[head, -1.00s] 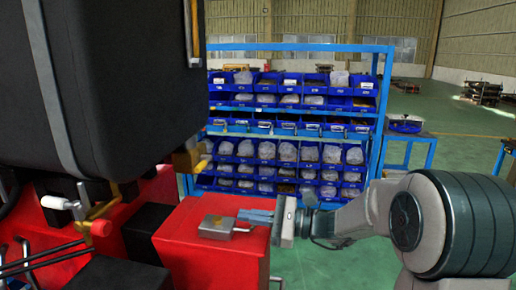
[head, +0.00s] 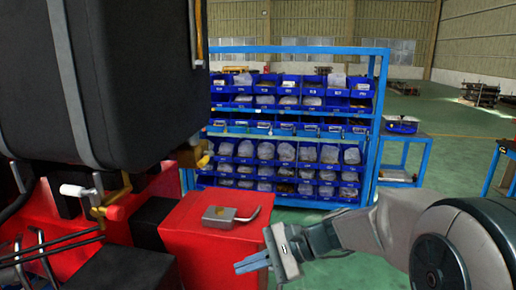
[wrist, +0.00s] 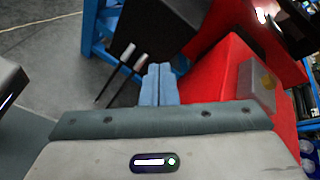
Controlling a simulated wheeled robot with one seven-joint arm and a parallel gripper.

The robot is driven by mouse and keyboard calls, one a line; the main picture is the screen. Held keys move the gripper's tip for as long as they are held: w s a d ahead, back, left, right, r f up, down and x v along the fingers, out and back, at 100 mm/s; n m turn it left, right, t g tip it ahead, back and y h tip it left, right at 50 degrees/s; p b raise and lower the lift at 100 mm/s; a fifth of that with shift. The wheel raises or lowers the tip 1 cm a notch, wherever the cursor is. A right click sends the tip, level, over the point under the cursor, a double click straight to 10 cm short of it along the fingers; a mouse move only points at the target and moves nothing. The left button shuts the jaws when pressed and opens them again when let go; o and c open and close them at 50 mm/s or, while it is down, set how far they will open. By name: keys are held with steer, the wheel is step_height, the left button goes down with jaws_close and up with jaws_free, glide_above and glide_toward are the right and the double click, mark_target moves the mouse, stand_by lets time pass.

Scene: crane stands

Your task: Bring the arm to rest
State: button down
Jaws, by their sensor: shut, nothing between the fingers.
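My gripper (head: 252,263) is in the head view at the lower middle, in front of the red box (head: 190,232). Its blue fingers are together with nothing between them. The wrist view also shows the shut fingers (wrist: 159,84) at the middle, pointing away from the camera, with the red box (wrist: 226,75) to their right. My grey arm reaches in from the right of the head view. A metal padlock-like piece (head: 228,217) with a bent bar lies on top of the red box, apart from the fingers.
A large black tank (head: 120,80) with grey straps fills the upper left. A blue rack (head: 290,130) of parts bins stands behind. A blue table (head: 408,150) is at the right. Green floor (head: 455,165) is open there. Dark rods (wrist: 120,75) show near the fingers in the wrist view.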

steer(key=s+d+f+n+t+h, duration=0.1)
steer(key=s+d+f+n+h, duration=0.1)
steer(key=s+d+n+h, duration=0.3)
steer(key=s+d+f+n+t+h, duration=0.2)
steer(key=s+d+n+h, duration=0.3)
steer(key=d, duration=0.7)
steer(key=s+f+h, duration=0.1)
steer(key=s+h, duration=0.1)
steer(key=shift+s+n+h, duration=0.2)
steer(key=shift+n+h, duration=0.2)
